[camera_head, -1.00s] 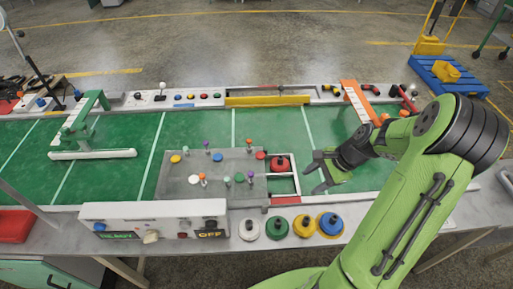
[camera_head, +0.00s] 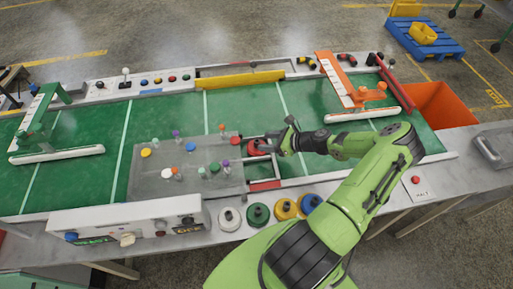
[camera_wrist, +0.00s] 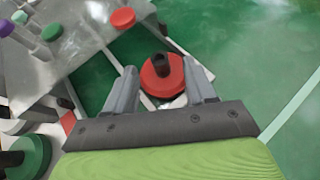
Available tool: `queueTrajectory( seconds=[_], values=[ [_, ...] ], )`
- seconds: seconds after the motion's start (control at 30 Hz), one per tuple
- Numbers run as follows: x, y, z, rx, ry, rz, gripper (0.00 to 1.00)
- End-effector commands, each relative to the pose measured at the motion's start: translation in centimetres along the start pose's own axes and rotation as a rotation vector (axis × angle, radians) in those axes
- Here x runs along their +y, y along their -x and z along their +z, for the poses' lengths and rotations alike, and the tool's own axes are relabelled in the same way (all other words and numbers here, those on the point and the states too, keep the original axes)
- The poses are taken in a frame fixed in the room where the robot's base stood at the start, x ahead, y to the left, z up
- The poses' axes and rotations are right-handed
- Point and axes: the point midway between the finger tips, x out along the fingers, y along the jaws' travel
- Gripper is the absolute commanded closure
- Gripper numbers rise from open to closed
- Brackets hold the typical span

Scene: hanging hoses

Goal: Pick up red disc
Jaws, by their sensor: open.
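The red disc (camera_wrist: 160,82) with a dark knob on top lies in the wrist view between the two fingers of my gripper (camera_wrist: 161,68). The fingers stand apart, one on each side of it, and I cannot tell whether they touch it. In the head view the red disc (camera_head: 258,146) sits at the right end of the grey panel, by a white-framed slot. My gripper (camera_head: 276,143) is right beside it there and partly hides it. The gripper is open.
A grey panel (camera_head: 190,185) with several coloured pegs adjoins the disc on the left. White, green, yellow and blue discs (camera_head: 258,213) line the front edge. A white control box (camera_head: 137,221) stands at front left.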

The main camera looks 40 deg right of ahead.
Motion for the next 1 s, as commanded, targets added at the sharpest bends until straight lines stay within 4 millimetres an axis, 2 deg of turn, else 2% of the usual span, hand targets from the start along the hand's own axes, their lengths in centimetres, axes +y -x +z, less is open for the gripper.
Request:
queueTrajectory(
  seconds=[0.13, 0.3, 0.53, 0.87, 0.9, 1.0],
  values=[
    [0.1, -1.8, 0.0, -0.001, 0.0, 0.003, 0.45],
    [0.1, -4.9, 0.0, 0.0, 0.001, 0.003, 0.45],
    [0.0, -5.2, 0.1, 0.001, 0.001, 0.0, 0.47],
    [0.0, -5.2, 0.1, 0.001, 0.001, 0.001, 0.97],
    [0.0, -5.2, 0.1, 0.001, 0.001, 0.001, 1.0],
    [0.0, -5.2, 0.1, 0.0, 0.001, 0.001, 1.0]
  ],
)
